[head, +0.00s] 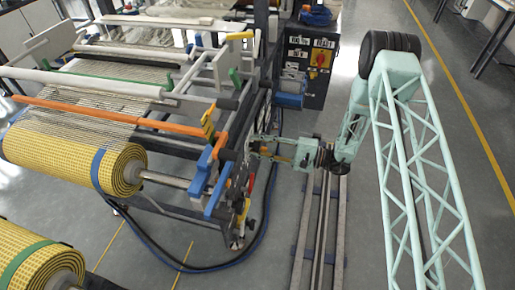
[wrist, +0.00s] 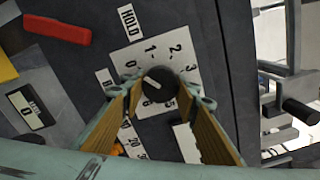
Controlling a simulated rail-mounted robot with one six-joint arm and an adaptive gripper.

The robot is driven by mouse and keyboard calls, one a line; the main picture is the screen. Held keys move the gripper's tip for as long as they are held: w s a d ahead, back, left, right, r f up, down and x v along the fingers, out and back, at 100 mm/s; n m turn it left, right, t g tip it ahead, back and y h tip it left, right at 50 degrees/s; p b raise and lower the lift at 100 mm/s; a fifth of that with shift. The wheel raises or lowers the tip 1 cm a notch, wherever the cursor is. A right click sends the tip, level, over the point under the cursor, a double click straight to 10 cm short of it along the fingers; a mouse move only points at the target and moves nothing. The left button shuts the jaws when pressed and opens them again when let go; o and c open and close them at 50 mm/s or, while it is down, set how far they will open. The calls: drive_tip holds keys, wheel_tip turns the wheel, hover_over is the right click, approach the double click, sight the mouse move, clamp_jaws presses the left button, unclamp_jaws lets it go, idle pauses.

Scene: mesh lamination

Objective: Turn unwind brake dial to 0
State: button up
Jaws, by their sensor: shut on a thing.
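The unwind brake dial (wrist: 158,84) is a round black knob on a white scale plate (wrist: 128,55) in the wrist view. Its white pointer line slants to the upper left, on the low-number side; its exact reading is hard to tell. The numbers 1, 2 and 3 show above and to the right of the knob; a finger partly covers the lower marks. My gripper (wrist: 160,94) has its two yellow-lined fingers shut on the dial from both sides. In the head view my gripper (head: 262,147) reaches left to the machine's side; the dial is not discernible there.
A HOLD label (wrist: 130,20) sits above the scale. A red handle (wrist: 57,30) and a small counter (wrist: 31,108) are on the panel at left. In the head view, the machine holds a yellow mesh roll (head: 75,160). Floor rails (head: 318,230) run below my arm.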

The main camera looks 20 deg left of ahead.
drive_tip(key=shift+n, duration=0.6)
drive_tip(key=shift+b, duration=0.3)
drive_tip(key=o, duration=0.9)
drive_tip(key=shift+d, duration=0.1)
drive_tip(key=shift+w+d, duration=0.15)
drive_tip(key=shift+d, duration=2.8)
drive_tip(key=shift+w+d, duration=0.1)
drive_tip(key=shift+d, duration=2.85)
drive_tip(key=shift+r, duration=0.15)
